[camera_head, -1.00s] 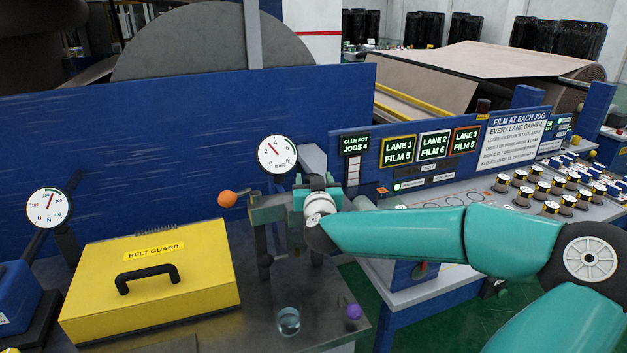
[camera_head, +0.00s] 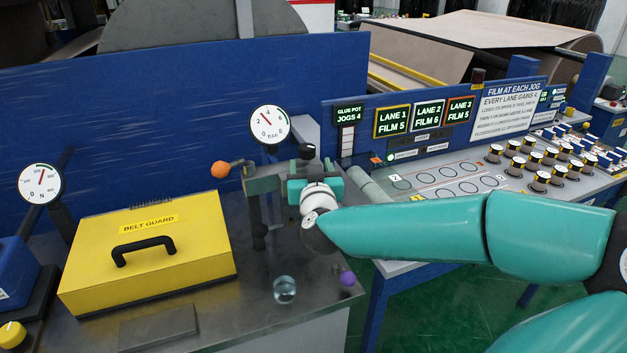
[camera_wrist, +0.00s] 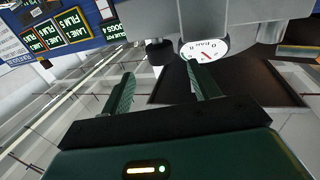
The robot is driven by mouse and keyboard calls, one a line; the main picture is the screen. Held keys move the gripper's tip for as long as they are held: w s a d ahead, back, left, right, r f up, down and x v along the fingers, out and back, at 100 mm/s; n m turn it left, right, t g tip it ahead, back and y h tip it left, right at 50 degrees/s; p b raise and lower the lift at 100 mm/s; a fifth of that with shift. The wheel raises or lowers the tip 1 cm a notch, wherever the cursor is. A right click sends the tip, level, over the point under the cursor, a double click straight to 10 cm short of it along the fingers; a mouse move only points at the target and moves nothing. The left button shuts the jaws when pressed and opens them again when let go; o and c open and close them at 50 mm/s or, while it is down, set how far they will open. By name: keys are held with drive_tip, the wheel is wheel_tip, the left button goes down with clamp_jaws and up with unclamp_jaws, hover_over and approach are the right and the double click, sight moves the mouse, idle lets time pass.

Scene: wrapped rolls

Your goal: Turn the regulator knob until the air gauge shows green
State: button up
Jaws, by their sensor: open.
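The air gauge (camera_head: 270,125), a white dial marked BAR, stands upright by the blue panel. The gauge shows upside down in the wrist view (camera_wrist: 205,47). A black knob, perhaps the regulator knob, shows beside it there (camera_wrist: 160,52). My gripper (camera_wrist: 160,75) is open, with nothing seen between its fingers; the knob lies beyond the fingertips, apparently apart from them. In the head view my wrist hides the fingers, just right of the grey bracket.
A yellow belt guard (camera_head: 150,255) with a black handle sits left. An orange ball (camera_head: 220,169) sticks out near the bracket. A glass (camera_head: 285,290) and a purple ball (camera_head: 347,279) are at the bench's front right. A yellow knob (camera_head: 12,335) is at the lower left.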

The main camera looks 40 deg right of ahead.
drive_tip(key=shift+v, duration=2.65)
drive_tip(key=shift+w+a+f, duration=0.1)
